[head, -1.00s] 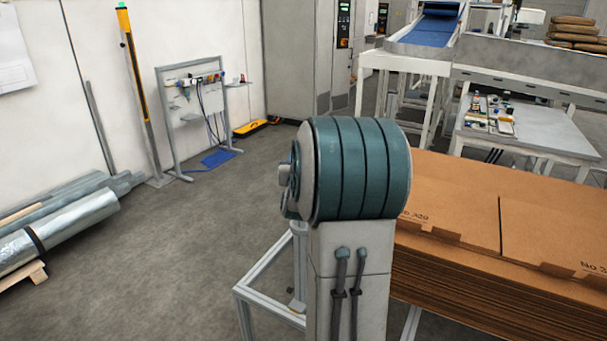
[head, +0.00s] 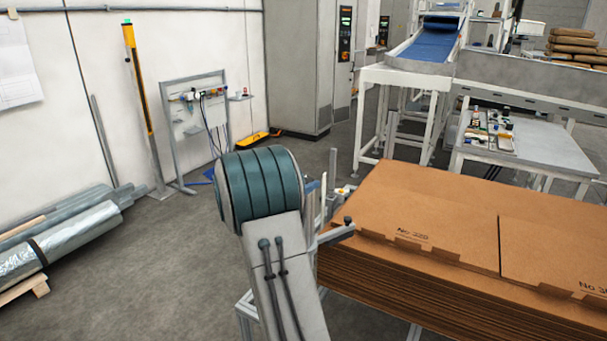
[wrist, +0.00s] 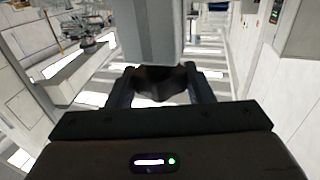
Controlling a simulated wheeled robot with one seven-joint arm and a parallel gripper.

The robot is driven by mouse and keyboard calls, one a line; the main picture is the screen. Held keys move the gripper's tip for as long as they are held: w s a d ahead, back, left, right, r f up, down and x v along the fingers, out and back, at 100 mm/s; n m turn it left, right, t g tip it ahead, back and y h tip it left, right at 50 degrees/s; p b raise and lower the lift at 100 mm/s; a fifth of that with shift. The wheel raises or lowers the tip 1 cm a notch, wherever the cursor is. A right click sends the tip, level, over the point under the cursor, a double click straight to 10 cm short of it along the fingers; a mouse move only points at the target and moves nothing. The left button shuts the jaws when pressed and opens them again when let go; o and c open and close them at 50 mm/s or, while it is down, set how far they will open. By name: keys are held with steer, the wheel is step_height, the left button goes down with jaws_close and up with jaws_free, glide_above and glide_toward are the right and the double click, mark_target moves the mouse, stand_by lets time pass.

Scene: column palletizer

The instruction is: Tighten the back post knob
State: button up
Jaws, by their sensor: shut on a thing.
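In the wrist view a dark, lobed knob (wrist: 158,83) sits between the two fingers of my gripper (wrist: 160,90), at the foot of a grey post (wrist: 152,32). The fingers are shut on the knob's sides. In the head view my own arm hides the gripper and the knob it holds. Beside my arm there, a pale upright post (head: 333,170) and a grey bar with a dark end piece (head: 348,221) show close to the cardboard stack. I cannot tell how tight the held knob is.
A tall stack of flat cardboard (head: 430,215) fills the right foreground. A white table with small parts (head: 545,145) and a blue conveyor (head: 425,52) stand behind it. Wrapped rolls (head: 70,240) lie at the left wall. The floor left of my arm is clear.

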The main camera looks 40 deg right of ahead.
steer(key=shift+w+m+g+y+p, duration=0.15)
steer(key=shift+m+g+p, duration=0.8)
steer(key=shift+g, duration=0.7)
steer(key=shift+s+m+g+y+p, duration=0.15)
steer(key=shift+m+g+p, duration=0.45)
steer(key=shift+m+g, duration=0.85)
steer(key=shift+w+g, duration=0.1)
steer(key=shift+g, duration=0.2)
steer(key=o, duration=1)
steer(key=shift+c, duration=0.2)
steer(key=b+v, duration=0.2)
steer(key=v, duration=1.1)
steer(key=shift+w+a, duration=0.2)
steer(key=shift+a, duration=0.15)
steer(key=shift+r, duration=0.1)
